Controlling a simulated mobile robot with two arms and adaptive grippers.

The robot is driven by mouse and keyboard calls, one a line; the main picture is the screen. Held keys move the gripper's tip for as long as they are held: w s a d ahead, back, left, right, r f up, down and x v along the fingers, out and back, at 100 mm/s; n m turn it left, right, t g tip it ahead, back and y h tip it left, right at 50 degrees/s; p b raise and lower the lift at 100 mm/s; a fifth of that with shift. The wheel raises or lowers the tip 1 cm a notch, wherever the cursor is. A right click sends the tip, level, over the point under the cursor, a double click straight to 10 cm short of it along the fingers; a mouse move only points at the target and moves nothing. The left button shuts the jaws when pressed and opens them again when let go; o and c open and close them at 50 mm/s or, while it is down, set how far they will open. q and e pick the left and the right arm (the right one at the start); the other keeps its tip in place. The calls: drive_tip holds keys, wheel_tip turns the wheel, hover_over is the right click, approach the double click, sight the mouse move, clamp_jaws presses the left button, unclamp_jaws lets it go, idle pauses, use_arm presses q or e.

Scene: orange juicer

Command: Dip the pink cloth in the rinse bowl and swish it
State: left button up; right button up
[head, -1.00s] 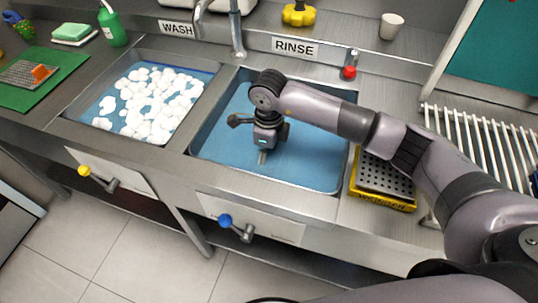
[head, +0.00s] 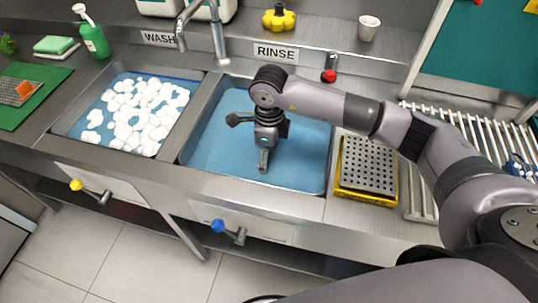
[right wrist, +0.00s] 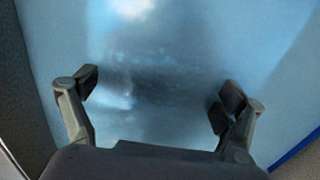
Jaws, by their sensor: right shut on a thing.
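The rinse bowl (head: 215,150) is the sink basin of flat blue water below the RINSE label. My right gripper (head: 263,163) points down over the middle of this basin. Its fingers show down to their tips, close to the water. In the right wrist view the two fingers (right wrist: 160,95) stand apart over the blue water, with a dark patch between them. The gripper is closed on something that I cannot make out. No pink cloth shows in any view. My left gripper is not in view.
The wash basin (head: 62,128) at left holds white foam. A faucet (head: 218,45) stands behind the basins. A perforated wringer tray (head: 368,165) and a drying rack (head: 418,205) lie to the right. A blue-knobbed lever (head: 218,226) is on the front below.

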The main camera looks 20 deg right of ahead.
wheel_tip(320, 180, up, 12)
drive_tip(key=p, duration=0.6)
